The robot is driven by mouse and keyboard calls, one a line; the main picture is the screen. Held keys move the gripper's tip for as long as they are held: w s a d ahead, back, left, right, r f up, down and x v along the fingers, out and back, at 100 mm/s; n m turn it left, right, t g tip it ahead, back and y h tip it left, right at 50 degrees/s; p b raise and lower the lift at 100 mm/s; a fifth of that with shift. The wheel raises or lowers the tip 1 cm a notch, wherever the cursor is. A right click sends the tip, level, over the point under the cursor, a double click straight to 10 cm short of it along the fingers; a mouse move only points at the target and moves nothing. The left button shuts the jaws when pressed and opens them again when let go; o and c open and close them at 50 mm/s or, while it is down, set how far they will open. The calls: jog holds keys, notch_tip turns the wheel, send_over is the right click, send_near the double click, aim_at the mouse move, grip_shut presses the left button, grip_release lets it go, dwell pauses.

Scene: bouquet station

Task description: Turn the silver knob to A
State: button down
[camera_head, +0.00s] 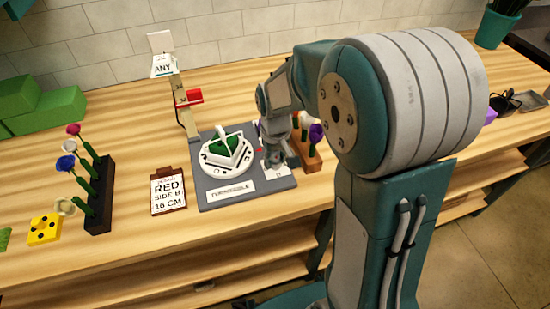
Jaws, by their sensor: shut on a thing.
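The grey turntable base (208,187) stands on the wooden bench, with a label reading "TURNTABLE" on its front. A round white turntable (215,166) with a green and white piece on it fills its left part. My gripper (274,157) is low over the base's right part, above a small white dial plate (274,170). It is shut on the silver knob, which is mostly hidden by the fingers and wrist. The letters on the dial plate are too small to read, so I cannot tell where the knob points.
A clipboard (168,190) reading "RED SIDE B 16 CM" lies left of the base. Flowers in a dark rack (98,195) stand farther left. A wooden block (304,150) with flowers is close right of my gripper. A wooden post (183,105) stands behind.

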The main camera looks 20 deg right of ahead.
aim_at(274, 159)
jog(key=m, duration=0.5)
jog(key=shift+s+f+m, duration=0.1)
jog(key=shift+m, duration=0.2)
jog(key=m, duration=0.5)
dwell(0.4)
jog(key=shift+c, duration=1.5)
grip_release()
jog(key=shift+a, duration=0.1)
notch_tip(274, 159, up, 12)
